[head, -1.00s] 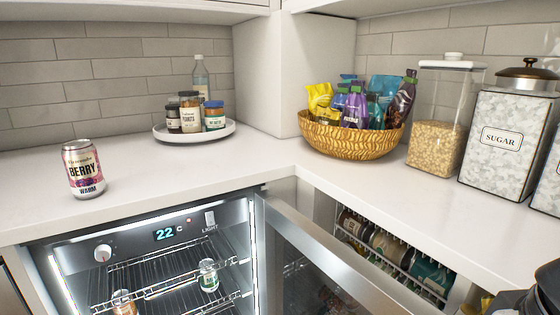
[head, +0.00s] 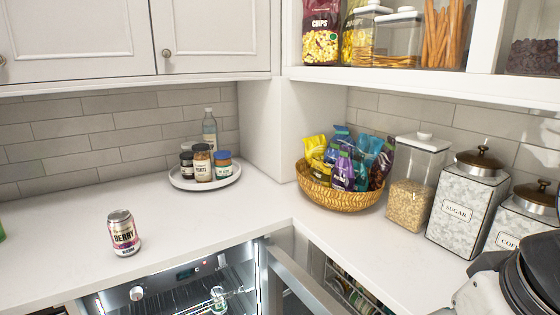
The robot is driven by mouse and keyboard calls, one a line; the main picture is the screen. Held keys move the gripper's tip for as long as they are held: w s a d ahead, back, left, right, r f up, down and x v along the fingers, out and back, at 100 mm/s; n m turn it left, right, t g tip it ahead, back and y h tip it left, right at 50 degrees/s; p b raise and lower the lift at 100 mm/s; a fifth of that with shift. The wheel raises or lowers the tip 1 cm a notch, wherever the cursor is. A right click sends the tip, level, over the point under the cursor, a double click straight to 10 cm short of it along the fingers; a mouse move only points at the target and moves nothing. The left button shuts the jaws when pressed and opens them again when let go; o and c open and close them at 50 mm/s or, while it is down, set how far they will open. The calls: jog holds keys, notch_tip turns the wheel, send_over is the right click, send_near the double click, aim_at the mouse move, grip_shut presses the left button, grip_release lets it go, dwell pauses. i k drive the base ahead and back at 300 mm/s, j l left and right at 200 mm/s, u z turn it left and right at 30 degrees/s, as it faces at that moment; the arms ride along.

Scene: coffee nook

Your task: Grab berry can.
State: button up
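The berry can (head: 124,233) stands upright on the white counter (head: 60,262) at the left in the head view. It is pink and silver with a pale band marked "BERRY". Nothing touches it and open counter surrounds it. A dark and grey part of my arm shows at the lower right corner, far from the can. My gripper's fingertips cannot be made out, so whether it is open or shut is hidden.
Below the can, the lit fridge (head: 137,293) stands open, its door (head: 303,284) swung outward. A round tray (head: 232,184) with jars and a bottle stands behind. A snack basket (head: 340,199), a cereal container (head: 416,185) and canisters (head: 467,212) line the right counter.

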aim_at(121, 229)
jog(key=i+j+u, duration=0.15)
jog(key=u, duration=0.2)
jog(key=i+j+u, duration=0.15)
jog(key=j+u, duration=0.2)
jog(key=i+j+u, duration=0.1)
jog(key=u, duration=0.25)
jog(key=i, duration=0.1)
